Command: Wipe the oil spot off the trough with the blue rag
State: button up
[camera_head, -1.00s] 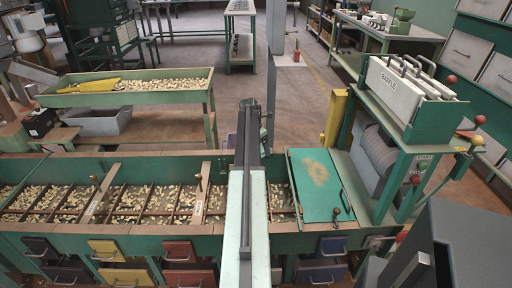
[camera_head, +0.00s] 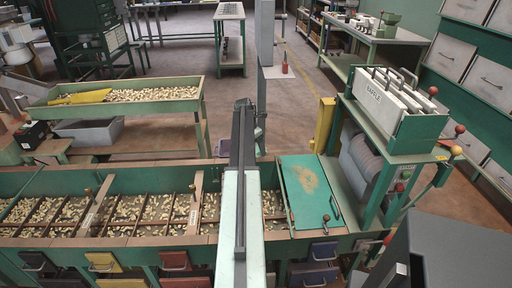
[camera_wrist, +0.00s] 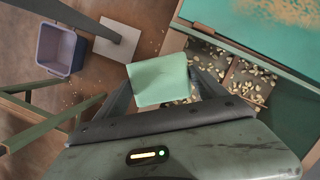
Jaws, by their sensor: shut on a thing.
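My gripper (camera_wrist: 168,92) is shut on a pale blue-green, block-like piece (camera_wrist: 160,80) in the wrist view. It may be the folded rag, but it looks more mint than blue. The held piece is above the floor and the edge of the trough. In the head view my arm reaches forward over the trough (camera_head: 120,242) and hides part of it; the gripper's fingers cannot be made out. A green lid (camera_head: 297,222) at the trough's right end bears a tan, blotchy spot (camera_head: 305,179). The spot also shows at the top right of the wrist view (camera_wrist: 280,10).
Nuts lie in the trough's divided sections. A nut tray table (camera_head: 130,107) stands behind. A bluish bin (camera_wrist: 58,48) is on the floor. A pillar (camera_head: 264,60) stands beyond my arm. A baffle rack (camera_head: 395,105) rises right of the lid.

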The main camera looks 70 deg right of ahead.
jog(key=shift+r, duration=0.4)
notch_tip(320, 180, up, 3)
jog(key=p, duration=0.3)
jog(key=shift+r, duration=0.15)
